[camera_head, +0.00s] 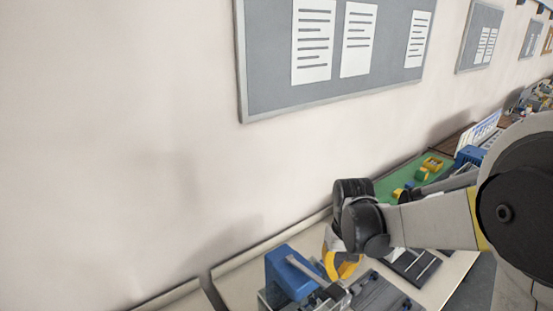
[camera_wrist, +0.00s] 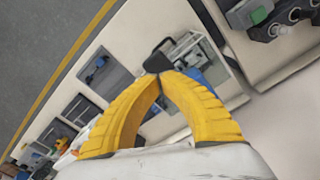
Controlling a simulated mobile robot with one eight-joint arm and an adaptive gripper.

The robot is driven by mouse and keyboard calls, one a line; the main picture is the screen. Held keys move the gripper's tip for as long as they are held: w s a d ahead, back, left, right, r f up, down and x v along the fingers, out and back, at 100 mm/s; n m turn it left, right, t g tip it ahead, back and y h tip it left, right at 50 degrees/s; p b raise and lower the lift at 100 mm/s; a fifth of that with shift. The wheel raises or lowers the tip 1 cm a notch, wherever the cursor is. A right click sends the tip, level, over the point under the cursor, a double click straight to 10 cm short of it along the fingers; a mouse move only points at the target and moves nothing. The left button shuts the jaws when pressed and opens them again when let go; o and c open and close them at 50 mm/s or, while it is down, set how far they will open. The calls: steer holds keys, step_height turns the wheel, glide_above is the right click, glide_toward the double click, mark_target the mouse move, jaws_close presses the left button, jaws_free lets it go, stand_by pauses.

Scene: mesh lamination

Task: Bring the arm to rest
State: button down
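My arm reaches in from the right edge of the head view, over the workbench. My gripper (camera_head: 342,266) hangs at the end of it with its yellow fingers pointing down, beside a blue machine; my arm partly hides it there. In the wrist view the two yellow fingers of my gripper (camera_wrist: 157,63) curve together and meet at their dark tips. I see no object held between them. Whether the fingers touch the machine cannot be told.
The blue machine (camera_head: 287,272) stands on the bench just left of my gripper. A dark grey fixture (camera_head: 378,297) lies to the right. A green mat (camera_head: 398,183) with yellow items is farther back. A grey notice board (camera_head: 270,60) hangs on the wall.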

steer(key=s+f+t+b, duration=0.7)
steer(key=s+f+b, duration=0.3)
steer(key=b, duration=1.2)
steer(key=s, duration=0.4)
steer(key=shift+s+f+m, duration=0.3)
steer(key=shift+s+m, duration=0.05)
steer(key=shift+m, duration=0.05)
